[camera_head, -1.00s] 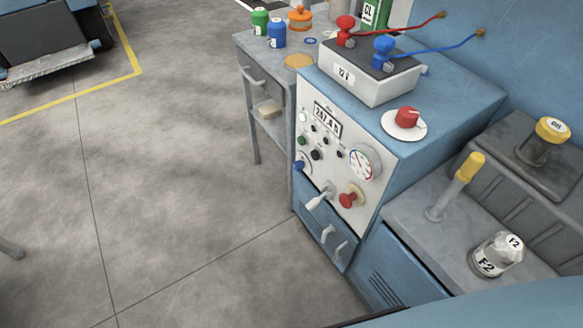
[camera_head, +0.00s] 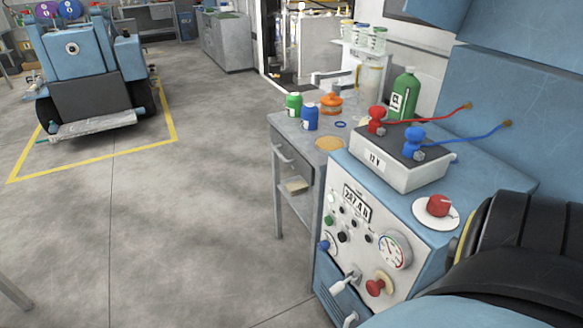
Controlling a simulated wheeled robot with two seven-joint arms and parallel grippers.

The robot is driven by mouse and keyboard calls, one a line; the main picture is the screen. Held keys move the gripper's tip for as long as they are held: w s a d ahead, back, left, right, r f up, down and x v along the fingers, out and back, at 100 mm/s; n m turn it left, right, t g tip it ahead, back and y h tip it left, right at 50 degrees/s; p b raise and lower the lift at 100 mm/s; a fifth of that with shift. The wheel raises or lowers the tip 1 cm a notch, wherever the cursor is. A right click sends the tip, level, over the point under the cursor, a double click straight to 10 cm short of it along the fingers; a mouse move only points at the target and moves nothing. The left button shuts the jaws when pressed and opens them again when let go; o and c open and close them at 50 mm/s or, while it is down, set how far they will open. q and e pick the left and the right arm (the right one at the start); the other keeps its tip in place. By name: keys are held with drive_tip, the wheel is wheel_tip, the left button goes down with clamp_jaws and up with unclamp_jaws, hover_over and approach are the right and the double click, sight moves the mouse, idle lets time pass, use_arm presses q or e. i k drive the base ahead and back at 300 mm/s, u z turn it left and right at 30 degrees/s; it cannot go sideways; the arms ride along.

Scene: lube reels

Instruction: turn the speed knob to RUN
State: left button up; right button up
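A red knob (camera_head: 438,205) sits on a white round plate on top of the blue cabinet (camera_head: 480,180). The cabinet's white front panel (camera_head: 350,232) carries a blue knob (camera_head: 324,245) at its left edge, a red knob (camera_head: 375,287) low on the right, a grey lever (camera_head: 345,283) and several small buttons. No RUN mark or speed label is readable, so I cannot tell which of these is the speed knob. Neither of my grippers is in view. Blue and black parts at the lower right look like my own arm and cover the cabinet's right side.
A white 12 V box (camera_head: 385,172) with red and blue clamps stands on the cabinet. A grey table (camera_head: 290,125) to its left holds bottles and an orange container (camera_head: 331,104). A blue machine (camera_head: 85,85) stands far left inside yellow lines. The floor between is clear.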

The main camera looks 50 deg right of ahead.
sight(323, 245)
drive_tip(key=i, duration=2.85)
drive_tip(key=z, duration=4.15)
